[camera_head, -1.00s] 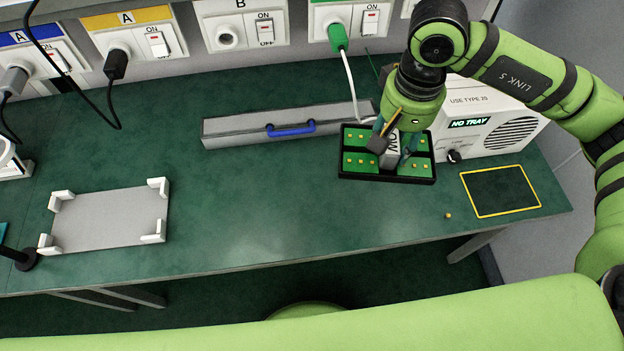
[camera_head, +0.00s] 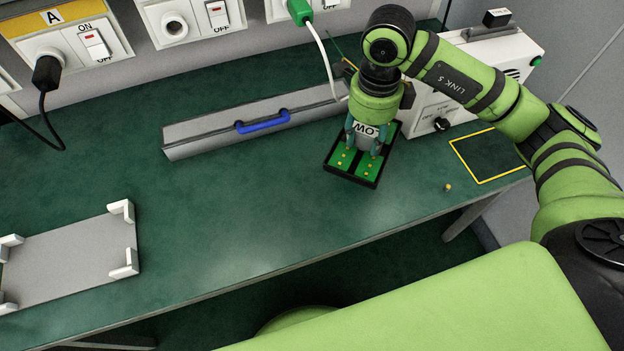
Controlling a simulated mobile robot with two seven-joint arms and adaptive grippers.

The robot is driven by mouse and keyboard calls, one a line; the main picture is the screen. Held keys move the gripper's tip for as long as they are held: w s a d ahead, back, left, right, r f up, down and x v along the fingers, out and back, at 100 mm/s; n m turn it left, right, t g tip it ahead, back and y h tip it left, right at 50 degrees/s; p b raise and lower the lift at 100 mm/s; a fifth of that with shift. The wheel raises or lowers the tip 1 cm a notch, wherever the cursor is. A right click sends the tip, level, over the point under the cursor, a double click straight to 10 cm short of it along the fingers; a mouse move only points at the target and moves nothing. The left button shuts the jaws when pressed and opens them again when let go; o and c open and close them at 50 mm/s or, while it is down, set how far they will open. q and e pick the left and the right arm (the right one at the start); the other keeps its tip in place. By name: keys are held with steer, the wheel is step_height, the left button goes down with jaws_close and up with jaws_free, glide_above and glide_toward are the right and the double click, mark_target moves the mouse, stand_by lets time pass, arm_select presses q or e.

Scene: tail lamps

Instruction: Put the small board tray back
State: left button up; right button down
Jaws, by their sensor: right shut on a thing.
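The small board tray (camera_head: 373,180) is a black tray with green boards and small yellow parts. A grey block marked LOW (camera_head: 367,132) stands up in its middle. My right gripper (camera_head: 364,145) points down and is shut on this block, with a finger on either side. The tray is in front of the white tester box, left of a yellow-outlined rectangle (camera_head: 490,155) that is empty. I cannot tell whether the tray touches the bench. My left gripper is out of view.
The white tester box (camera_head: 462,88) stands behind my right arm, its display hidden. A long grey case (camera_head: 215,130) with a blue handle lies left of the tray. A grey plate with white corner posts (camera_head: 70,262) is at far left. A small yellow bit (camera_head: 447,187) lies near the bench edge.

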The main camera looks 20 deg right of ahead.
steer(key=a+f+p, duration=0.1)
steer(key=a+f, duration=0.1)
steer(key=a, duration=0.1)
steer(key=a+f, duration=0.2)
steer(key=a, duration=0.2)
steer(key=a+f+p, duration=0.1)
steer(key=a+f, duration=0.1)
steer(key=a, duration=0.1)
steer(key=shift+w+a+p, duration=0.35)
steer(key=shift+w, duration=0.05)
step_height(320, 180, down, 3)
steer(key=shift+f+p, duration=0.15)
steer(key=shift+p, duration=0.35)
steer(key=shift+f, duration=0.6)
steer(key=c, duration=1.1)
jaws_free()
steer(key=shift+f, duration=0.1)
steer(key=o, duration=0.4)
